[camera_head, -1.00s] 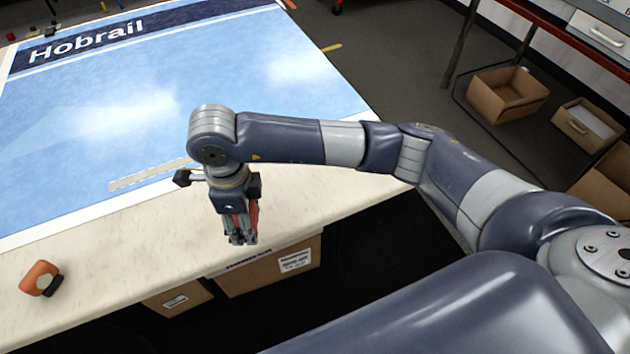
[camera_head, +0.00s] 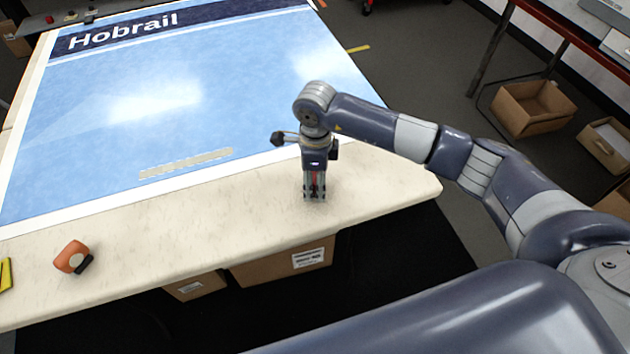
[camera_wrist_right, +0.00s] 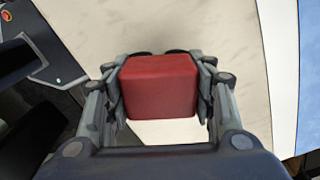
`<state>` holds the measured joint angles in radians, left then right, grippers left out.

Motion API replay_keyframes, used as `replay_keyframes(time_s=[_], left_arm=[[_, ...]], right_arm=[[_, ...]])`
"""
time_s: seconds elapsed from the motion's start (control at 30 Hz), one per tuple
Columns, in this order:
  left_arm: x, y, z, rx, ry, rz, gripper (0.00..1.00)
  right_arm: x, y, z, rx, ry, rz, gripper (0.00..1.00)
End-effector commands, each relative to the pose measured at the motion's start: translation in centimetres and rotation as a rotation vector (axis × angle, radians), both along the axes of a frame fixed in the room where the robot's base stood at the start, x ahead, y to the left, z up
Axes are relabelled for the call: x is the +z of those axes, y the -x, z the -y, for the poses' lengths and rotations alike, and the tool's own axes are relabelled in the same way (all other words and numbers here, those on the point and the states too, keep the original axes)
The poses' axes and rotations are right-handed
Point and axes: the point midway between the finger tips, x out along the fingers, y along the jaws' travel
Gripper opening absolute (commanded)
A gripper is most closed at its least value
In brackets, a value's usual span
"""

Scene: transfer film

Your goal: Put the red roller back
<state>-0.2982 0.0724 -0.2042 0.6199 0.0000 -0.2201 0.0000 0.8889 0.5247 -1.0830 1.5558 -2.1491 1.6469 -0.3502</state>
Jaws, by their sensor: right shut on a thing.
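The red roller (camera_wrist_right: 160,86) shows in the right wrist view as a red block between the two fingers. My right gripper (camera_head: 315,196) is shut on it. In the head view only a thin bit of red shows between the fingers, and the rest is hidden. The gripper points down over the cream front strip of the table (camera_head: 250,210), near its front edge. I cannot tell whether the roller touches the table top. My left gripper is not in view.
A blue printed "Hobrail" sheet (camera_head: 100,130) covers most of the table, with a pale strip (camera_head: 186,163) on it. An orange tool (camera_head: 72,256) lies at the front left, beside a yellow item (camera_head: 6,274). Cardboard boxes (camera_head: 285,262) stand below. The table's right front is clear.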

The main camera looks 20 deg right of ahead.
Motion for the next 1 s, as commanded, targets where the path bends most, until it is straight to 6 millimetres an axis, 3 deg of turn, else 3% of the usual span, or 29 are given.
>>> replay_keyframes(time_s=[0.1, 0.47, 0.5, 0.57, 1.0], left_arm=[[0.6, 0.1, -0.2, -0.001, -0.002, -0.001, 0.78], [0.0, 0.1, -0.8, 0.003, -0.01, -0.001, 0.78], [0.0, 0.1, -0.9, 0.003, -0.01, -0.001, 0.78], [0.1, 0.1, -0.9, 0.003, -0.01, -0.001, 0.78], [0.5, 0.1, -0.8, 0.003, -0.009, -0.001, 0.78]], right_arm=[[-1.4, 0.0, -0.1, -0.001, 0.0, -0.001, 0.28], [-2.0, 0.0, -0.1, 0.0, 0.0, 0.002, 0.28], [-2.0, 0.0, 0.0, 0.0, 0.0, 0.001, 0.55], [-1.9, 0.0, -0.1, 0.0, 0.0, 0.001, 0.69], [-1.5, 0.0, -0.1, 0.0, -0.001, 0.001, 0.71]])
